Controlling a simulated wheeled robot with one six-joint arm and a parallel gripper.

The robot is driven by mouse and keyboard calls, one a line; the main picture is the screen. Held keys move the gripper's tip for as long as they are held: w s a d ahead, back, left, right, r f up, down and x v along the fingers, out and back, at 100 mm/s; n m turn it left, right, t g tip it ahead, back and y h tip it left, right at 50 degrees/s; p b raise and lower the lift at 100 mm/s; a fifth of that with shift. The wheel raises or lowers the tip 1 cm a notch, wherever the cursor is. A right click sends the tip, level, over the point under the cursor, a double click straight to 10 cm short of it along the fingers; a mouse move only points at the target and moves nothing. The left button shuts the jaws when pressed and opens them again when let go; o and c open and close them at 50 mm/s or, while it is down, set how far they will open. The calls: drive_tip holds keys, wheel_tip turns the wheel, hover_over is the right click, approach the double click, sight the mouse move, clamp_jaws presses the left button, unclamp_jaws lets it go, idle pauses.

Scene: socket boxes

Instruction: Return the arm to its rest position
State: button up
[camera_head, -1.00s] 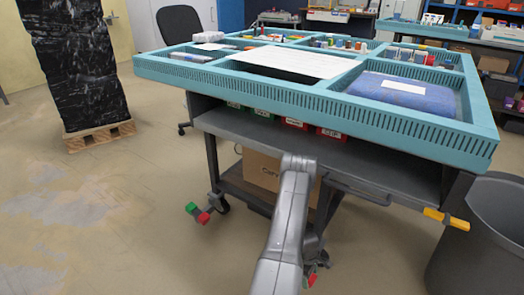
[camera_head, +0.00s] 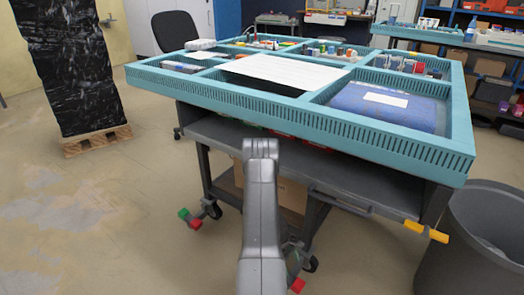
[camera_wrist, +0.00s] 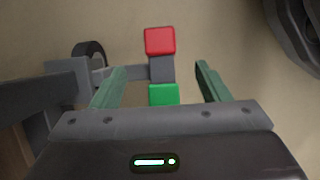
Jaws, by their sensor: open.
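My arm (camera_head: 260,215) reaches up from the bottom middle of the head view, in front of the cart. My gripper is hidden in the head view. In the wrist view my gripper (camera_wrist: 160,70) shows two green fingers spread wide apart, with nothing held between them. Beyond the fingers are a red pedal (camera_wrist: 160,40) and a green pedal (camera_wrist: 164,95) by a caster wheel (camera_wrist: 91,52), low near the floor.
The grey cart (camera_head: 330,165) bears a wide teal divided tray (camera_head: 260,102) with a blue package (camera_head: 385,105) and small items. A grey bin (camera_head: 480,240) stands at right, near a yellow handle (camera_head: 427,231). Floor at left is clear; a black-wrapped pallet stack (camera_head: 75,65) stands farther back.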

drive_tip(key=v, duration=0.3)
drive_tip(key=shift+w+a+r+p, duration=0.1)
drive_tip(key=shift+r+p, duration=0.25)
